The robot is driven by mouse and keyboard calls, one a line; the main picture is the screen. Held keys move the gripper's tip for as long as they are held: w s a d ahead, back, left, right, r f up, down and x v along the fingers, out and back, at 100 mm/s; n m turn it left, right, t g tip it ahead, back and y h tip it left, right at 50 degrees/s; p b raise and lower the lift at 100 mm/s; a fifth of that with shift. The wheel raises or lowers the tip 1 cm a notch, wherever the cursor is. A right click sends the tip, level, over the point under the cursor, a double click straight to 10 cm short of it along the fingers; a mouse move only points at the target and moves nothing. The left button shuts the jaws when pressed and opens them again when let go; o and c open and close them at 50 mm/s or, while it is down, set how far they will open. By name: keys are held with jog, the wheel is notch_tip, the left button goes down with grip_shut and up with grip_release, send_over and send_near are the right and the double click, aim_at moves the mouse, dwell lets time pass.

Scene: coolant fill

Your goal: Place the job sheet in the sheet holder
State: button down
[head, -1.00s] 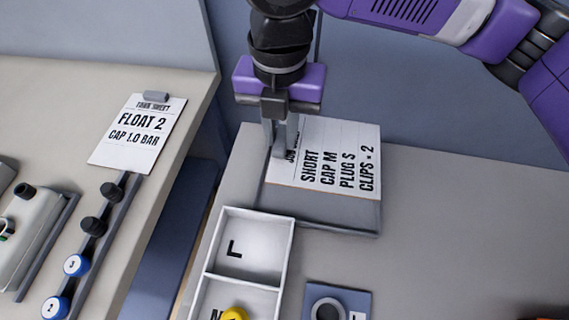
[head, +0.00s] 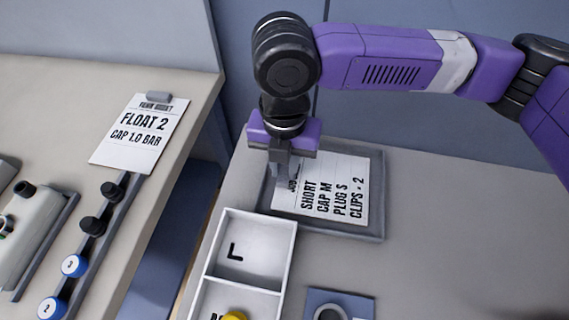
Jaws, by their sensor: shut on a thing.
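The job sheet (head: 335,190) is a white card with black lines reading "SHORT, CAP M, PLUG S, CLIPS × 2". My gripper (head: 281,178) is shut on its left edge, and its fingers hide part of the heading. The sheet lies over the sheet holder (head: 376,195), a shallow grey tray with a raised rim on the bench. The sheet appears within the rim. I cannot tell whether it touches the tray floor.
A white divided box (head: 264,278) marked "L" stands just in front of the holder. A blue square (head: 362,303) with a ring is at the bottom. On the left bench are a tank sheet clipboard (head: 139,134) and several knobs (head: 112,190). The bench right of the holder is clear.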

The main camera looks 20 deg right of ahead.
jog(key=shift+f, duration=0.1)
jog(key=c, duration=1.3)
grip_release()
notch_tip(320, 180, up, 12)
jog(key=p, duration=0.1)
